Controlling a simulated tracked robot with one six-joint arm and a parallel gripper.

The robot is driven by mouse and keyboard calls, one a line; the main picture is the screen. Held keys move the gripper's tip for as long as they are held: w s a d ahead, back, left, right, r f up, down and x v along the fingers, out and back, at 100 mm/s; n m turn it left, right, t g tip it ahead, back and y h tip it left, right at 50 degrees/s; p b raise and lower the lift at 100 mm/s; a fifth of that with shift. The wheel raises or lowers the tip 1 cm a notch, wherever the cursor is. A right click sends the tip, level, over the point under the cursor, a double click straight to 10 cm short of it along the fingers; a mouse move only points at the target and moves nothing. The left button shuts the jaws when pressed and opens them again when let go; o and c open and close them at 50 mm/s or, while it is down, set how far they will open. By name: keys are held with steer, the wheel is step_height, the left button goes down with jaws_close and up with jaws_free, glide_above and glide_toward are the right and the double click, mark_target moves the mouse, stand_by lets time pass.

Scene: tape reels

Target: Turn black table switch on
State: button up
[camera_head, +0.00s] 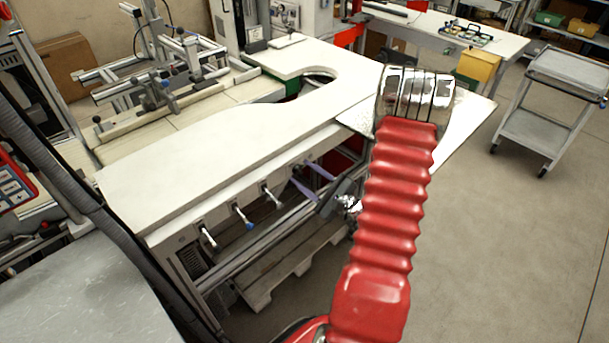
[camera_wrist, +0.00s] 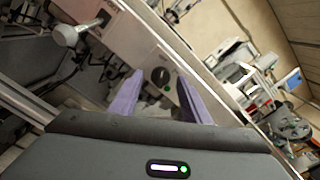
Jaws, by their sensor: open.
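The black table switch (camera_wrist: 160,76) is a round dark knob on the light side panel of the table, in the wrist view. A pale mark shows on its face. My gripper (camera_wrist: 160,82) is open, with one purple finger to each side of the knob in that view. I cannot tell whether the fingertips reach past the knob or touch the panel. In the head view my gripper (camera_head: 300,171) is at the front side of the white table (camera_head: 190,160), under its top edge. The knob is too small or hidden to make out there.
Several lever handles (camera_head: 240,214) stick out of the same panel, left of my gripper; one white-ended handle (camera_wrist: 70,36) shows in the wrist view. The tabletop overhangs just above. A wooden pallet (camera_head: 295,265) lies below. The floor at right is clear up to a grey cart (camera_head: 545,115).

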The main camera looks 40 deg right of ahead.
steer(key=shift+w, duration=0.2)
steer(key=shift+c, duration=0.6)
steer(key=c, duration=0.9)
